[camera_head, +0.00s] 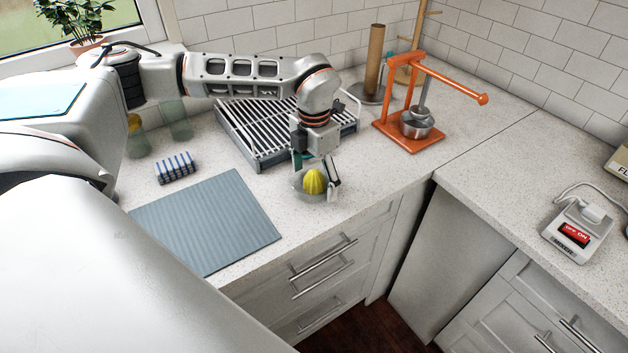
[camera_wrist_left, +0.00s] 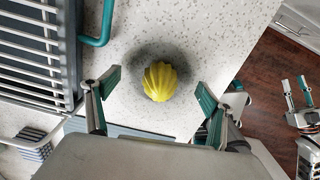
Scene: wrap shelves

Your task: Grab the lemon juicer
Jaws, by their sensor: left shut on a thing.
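The lemon juicer (camera_head: 314,182) has a yellow ribbed cone in a clear bowl, upright at the counter's front edge. In the left wrist view, its yellow cone (camera_wrist_left: 160,82) lies between the fingers, with the clear bowl showing only as a dark ring. My left gripper (camera_head: 316,172) points down over it, fingers on either side, shut on the bowl; the exact contact is hard to see. My right gripper (camera_wrist_left: 295,88) shows small at the right of the left wrist view, fingers apart and empty, over the brown floor.
A dish rack (camera_head: 262,150) stands just behind the juicer. A blue-grey mat (camera_head: 205,222) and a striped sponge (camera_head: 176,167) lie to the left. An orange lever press (camera_head: 408,130) stands at the back right. A switch box (camera_head: 577,235) is on the right counter.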

